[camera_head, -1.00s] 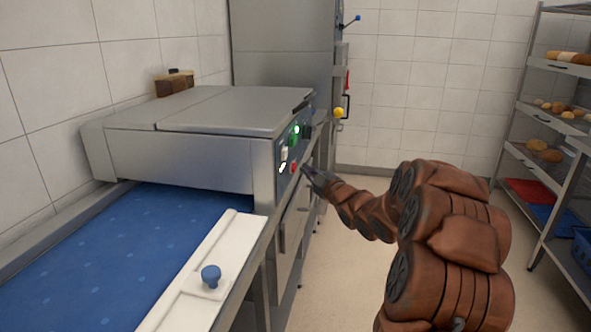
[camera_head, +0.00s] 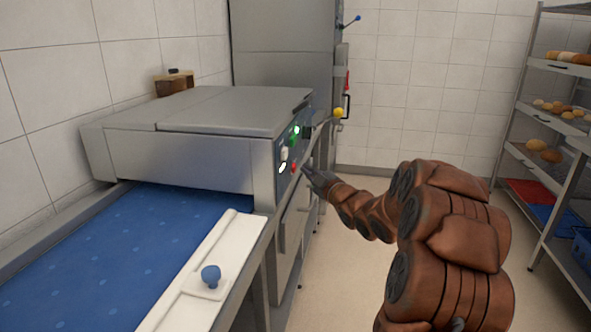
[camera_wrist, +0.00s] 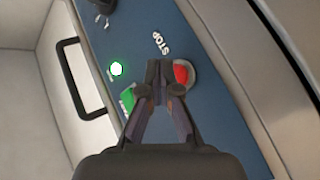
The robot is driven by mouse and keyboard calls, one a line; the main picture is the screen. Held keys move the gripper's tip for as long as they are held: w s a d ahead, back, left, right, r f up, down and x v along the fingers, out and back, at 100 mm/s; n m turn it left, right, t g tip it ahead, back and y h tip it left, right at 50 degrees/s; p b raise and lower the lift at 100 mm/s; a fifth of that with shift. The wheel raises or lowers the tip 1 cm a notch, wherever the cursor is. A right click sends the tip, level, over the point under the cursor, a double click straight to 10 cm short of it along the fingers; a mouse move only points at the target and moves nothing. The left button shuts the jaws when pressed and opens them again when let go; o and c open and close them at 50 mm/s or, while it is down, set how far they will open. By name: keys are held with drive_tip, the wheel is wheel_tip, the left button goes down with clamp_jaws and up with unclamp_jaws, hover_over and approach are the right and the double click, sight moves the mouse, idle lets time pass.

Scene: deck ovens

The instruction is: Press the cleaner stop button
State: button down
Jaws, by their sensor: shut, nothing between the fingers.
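The cleaner is a grey metal housing (camera_head: 190,150) over a blue belt, with a blue control panel (camera_wrist: 215,95) on its end. The red stop button (camera_wrist: 181,74) sits on the panel beside the word STOP; it also shows in the head view (camera_head: 294,167). A green button (camera_wrist: 128,101) lies left of it, and a lit green lamp (camera_wrist: 117,68) is further left. My gripper (camera_wrist: 160,68) is shut and empty. Its tips appear just left of the red button in the wrist view; I cannot tell whether they touch the panel. In the head view my gripper (camera_head: 306,170) is close to the panel.
A blue belt (camera_head: 110,250) with a white side rail (camera_head: 180,305) and blue knob (camera_head: 210,275) runs to the front left. A tall metal cabinet (camera_head: 283,60) stands behind. A bread rack (camera_head: 530,100) is at right. The floor between is clear.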

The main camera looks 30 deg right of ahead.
drive_tip(key=shift+w+a, duration=0.1)
drive_tip(key=shift+w+a, duration=0.2)
drive_tip(key=shift+w+a+b, duration=0.35)
drive_tip(key=shift+a+b, duration=0.1)
drive_tip(key=shift+b, duration=0.1)
idle(0.9)
drive_tip(key=shift+s+d, duration=0.1)
idle(0.3)
drive_tip(key=shift+s+d, duration=0.55)
drive_tip(key=shift+d, duration=0.1)
drive_tip(key=shift+d, duration=0.1)
drive_tip(key=s+d, duration=0.1)
drive_tip(key=s+d+p, duration=0.1)
drive_tip(key=s+d, duration=0.1)
drive_tip(key=shift+s+d+p, duration=0.15)
drive_tip(key=shift+d+p, duration=0.15)
idle(0.9)
